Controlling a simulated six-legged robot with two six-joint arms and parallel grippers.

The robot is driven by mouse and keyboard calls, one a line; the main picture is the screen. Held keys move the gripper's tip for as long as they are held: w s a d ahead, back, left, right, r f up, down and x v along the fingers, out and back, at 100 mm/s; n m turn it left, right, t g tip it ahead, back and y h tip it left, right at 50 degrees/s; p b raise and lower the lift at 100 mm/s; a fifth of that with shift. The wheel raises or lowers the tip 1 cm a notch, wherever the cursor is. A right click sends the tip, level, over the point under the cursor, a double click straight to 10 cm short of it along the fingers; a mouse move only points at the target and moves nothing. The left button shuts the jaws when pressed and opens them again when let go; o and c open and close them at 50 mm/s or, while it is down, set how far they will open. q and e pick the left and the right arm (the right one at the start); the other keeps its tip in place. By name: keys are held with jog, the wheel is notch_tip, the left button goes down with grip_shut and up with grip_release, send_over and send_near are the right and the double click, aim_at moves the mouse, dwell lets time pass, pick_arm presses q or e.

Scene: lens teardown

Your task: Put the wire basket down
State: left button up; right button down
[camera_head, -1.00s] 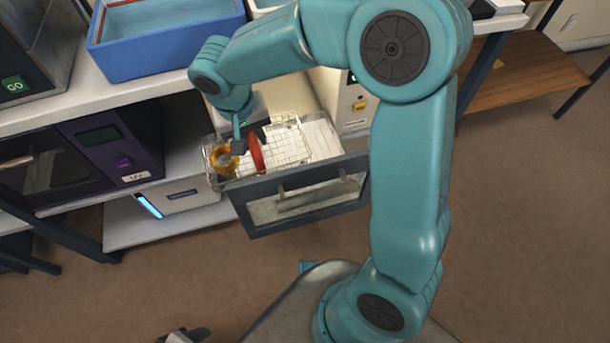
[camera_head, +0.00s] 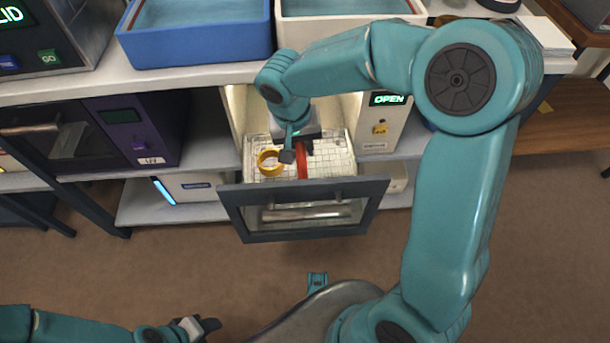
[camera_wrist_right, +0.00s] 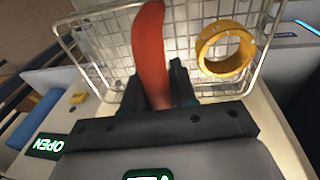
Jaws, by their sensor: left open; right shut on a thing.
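The wire basket (camera_head: 335,158) has a pale mesh and a red handle (camera_head: 302,164). My right gripper (camera_head: 297,151) is shut on the red handle. In the right wrist view the red handle (camera_wrist_right: 150,50) rises between the fingers (camera_wrist_right: 157,85), with the basket mesh (camera_wrist_right: 190,40) behind. A yellow ring (camera_head: 269,171) sits in the basket, left of the handle. The basket is within the outline of an open drawer (camera_head: 300,190); whether its bottom touches is hidden. My left gripper (camera_head: 205,326) is open and empty at the bottom left, far from the basket.
The drawer belongs to a white machine (camera_head: 375,140) whose screen reads OPEN. A dark oven-like unit (camera_head: 140,140) stands to its left. A blue tray (camera_head: 200,45) and a white tray (camera_head: 345,38) are on the counter above. The floor in front is clear.

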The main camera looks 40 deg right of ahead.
notch_tip(320, 180, down, 7)
jog(key=shift+a+b, duration=0.1)
jog(key=shift+b, duration=1.1)
jog(key=shift+w+f, duration=0.1)
jog(key=shift+f, duration=0.1)
jog(key=shift+r, duration=0.15)
jog(key=c, duration=0.9)
grip_release()
